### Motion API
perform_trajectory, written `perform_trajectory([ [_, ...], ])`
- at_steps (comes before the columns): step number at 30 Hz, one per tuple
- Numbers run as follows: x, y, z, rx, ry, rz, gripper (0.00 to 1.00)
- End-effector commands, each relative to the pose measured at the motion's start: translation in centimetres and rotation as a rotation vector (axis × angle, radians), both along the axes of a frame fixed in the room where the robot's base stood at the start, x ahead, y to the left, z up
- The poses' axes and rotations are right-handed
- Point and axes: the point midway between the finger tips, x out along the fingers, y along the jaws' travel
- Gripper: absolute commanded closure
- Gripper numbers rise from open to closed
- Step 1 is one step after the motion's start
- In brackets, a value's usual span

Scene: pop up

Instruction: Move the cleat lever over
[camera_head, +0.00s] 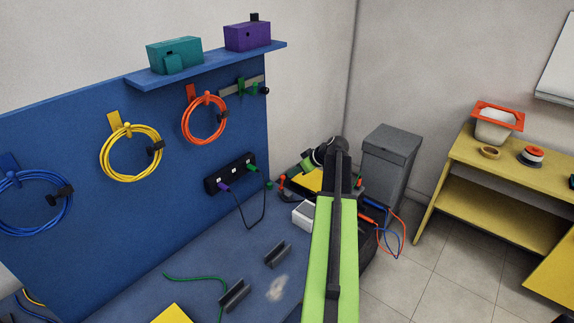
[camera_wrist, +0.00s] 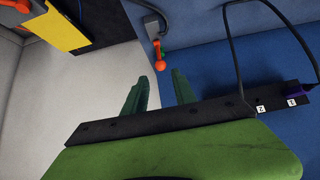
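The lever I take for the cleat lever is orange with a round knob. In the wrist view the lever (camera_wrist: 158,56) sits on a small grey base with a dark cable, just beyond my fingertips and between them in the picture. In the head view the lever (camera_head: 281,183) stands near the lower right end of the blue panel. My gripper (camera_wrist: 159,77) shows two dark green fingers spread apart with nothing between them. The gap in depth to the lever is hard to tell. In the head view my arm hides part of the bench behind it.
A black socket strip (camera_head: 230,174) with purple and green plugs and a hanging dark cable is left of the lever. A white box (camera_head: 303,215) and grey brackets (camera_head: 277,254) lie on the blue bench. A grey bin (camera_head: 388,165) stands behind my arm.

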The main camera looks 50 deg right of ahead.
Motion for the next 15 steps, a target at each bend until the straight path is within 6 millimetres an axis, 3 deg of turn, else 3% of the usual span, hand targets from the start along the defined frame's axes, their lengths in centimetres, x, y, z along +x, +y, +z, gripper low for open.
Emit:
perform_trajectory([
  [8,0.4,0.0,-0.6,-0.001,0.0,0.001,0.67],
  [15,2.2,0.2,-2.9,0.001,0.0,0.002,0.67],
])
